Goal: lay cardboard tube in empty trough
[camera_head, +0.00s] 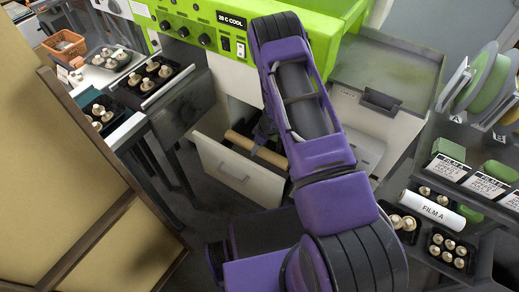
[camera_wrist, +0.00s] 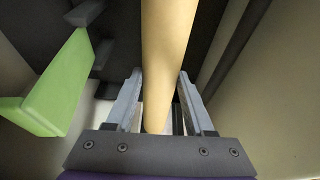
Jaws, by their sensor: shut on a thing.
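The tan cardboard tube (camera_head: 254,149) shows at the open drawer (camera_head: 232,174) under the green machine. My gripper (camera_head: 266,132) is at the tube, partly hidden behind my purple arm. In the wrist view the tube (camera_wrist: 167,45) runs lengthwise between the two grey fingers of my gripper (camera_wrist: 160,78), which is shut on it. The tube overlaps the drawer's dark inside, and I cannot tell how high it is above the drawer floor. I cannot pick out the empty trough with certainty.
A green piece (camera_wrist: 50,92) stands left of the tube in the wrist view, and a pale wall is at right. A white FILM A roll (camera_head: 432,212) lies at right near mushroom trays. More mushroom trays stand left. A tan panel (camera_head: 65,170) fills the left side.

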